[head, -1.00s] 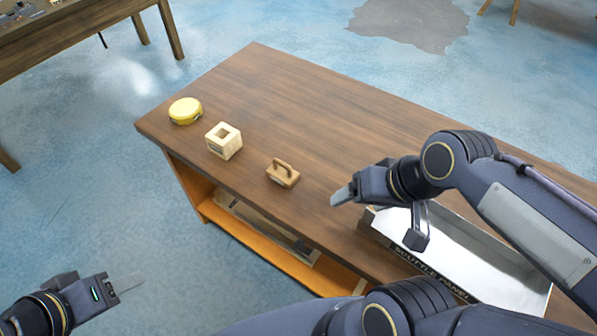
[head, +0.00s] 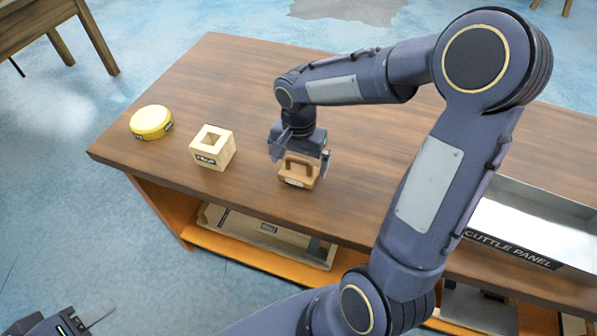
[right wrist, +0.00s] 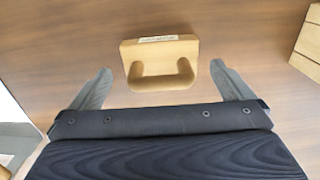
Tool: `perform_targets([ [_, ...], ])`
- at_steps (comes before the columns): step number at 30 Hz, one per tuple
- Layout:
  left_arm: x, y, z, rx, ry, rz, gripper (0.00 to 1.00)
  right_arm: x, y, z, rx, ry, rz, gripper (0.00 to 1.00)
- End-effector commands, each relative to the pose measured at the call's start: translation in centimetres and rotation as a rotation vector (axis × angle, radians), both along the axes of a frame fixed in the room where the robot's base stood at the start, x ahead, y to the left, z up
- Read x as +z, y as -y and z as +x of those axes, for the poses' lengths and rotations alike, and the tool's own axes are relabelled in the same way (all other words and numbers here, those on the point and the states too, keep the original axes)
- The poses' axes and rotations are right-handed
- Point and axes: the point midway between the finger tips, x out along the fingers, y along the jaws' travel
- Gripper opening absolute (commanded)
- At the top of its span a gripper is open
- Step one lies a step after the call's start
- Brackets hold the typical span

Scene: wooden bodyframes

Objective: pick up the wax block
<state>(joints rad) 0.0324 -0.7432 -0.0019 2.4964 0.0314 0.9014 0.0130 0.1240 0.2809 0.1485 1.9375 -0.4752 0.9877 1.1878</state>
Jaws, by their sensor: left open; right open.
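A small tan block with an arched handle (head: 298,174) sits on the brown table near its front edge; it also shows in the right wrist view (right wrist: 160,50). A pale cube with a square hole (head: 212,148) and a round yellow piece (head: 151,122) stand to its left. Their labels are too small to read, so I cannot tell for sure which is the wax block. My right gripper (head: 301,160) is open and empty, pointing down just over the handled block, with a finger toward each side of it. My left gripper (head: 95,318) is open and empty, low at the left, off the table.
A metal tray labelled cuttle panel (head: 530,215) stands on the table at the right. A shelf (head: 230,246) under the tabletop holds flat boards. The tabletop behind the small pieces is clear. Another table (head: 40,30) stands at the upper left.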

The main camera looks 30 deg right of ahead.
Motion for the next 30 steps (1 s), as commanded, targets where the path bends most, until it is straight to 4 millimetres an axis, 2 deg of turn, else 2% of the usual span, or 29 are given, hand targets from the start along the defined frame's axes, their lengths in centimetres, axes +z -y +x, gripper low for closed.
perform_targets([
  [3, -0.1, 0.0, 0.0, 0.000, 0.000, 0.000, 0.48, -1.9, 0.0, 0.1, 0.000, -0.004, 0.000, 1.00],
  [6, -0.2, 0.0, 0.0, 0.000, 0.000, 0.000, 0.48, -2.8, 0.0, 0.0, 0.000, -0.003, 0.000, 1.00],
  [14, -0.2, 0.0, 0.0, 0.000, 0.000, 0.000, 0.48, -3.0, 0.0, 0.1, -0.001, -0.001, 0.001, 1.00],
  [24, -0.2, 0.0, 0.0, 0.000, 0.000, 0.000, 0.48, -3.0, 0.0, 0.1, -0.001, -0.001, 0.001, 0.57],
  [30, -0.1, 0.0, 0.0, 0.000, 0.000, 0.000, 0.48, -2.9, 0.0, 0.1, 0.000, 0.001, 0.001, 0.57],
])
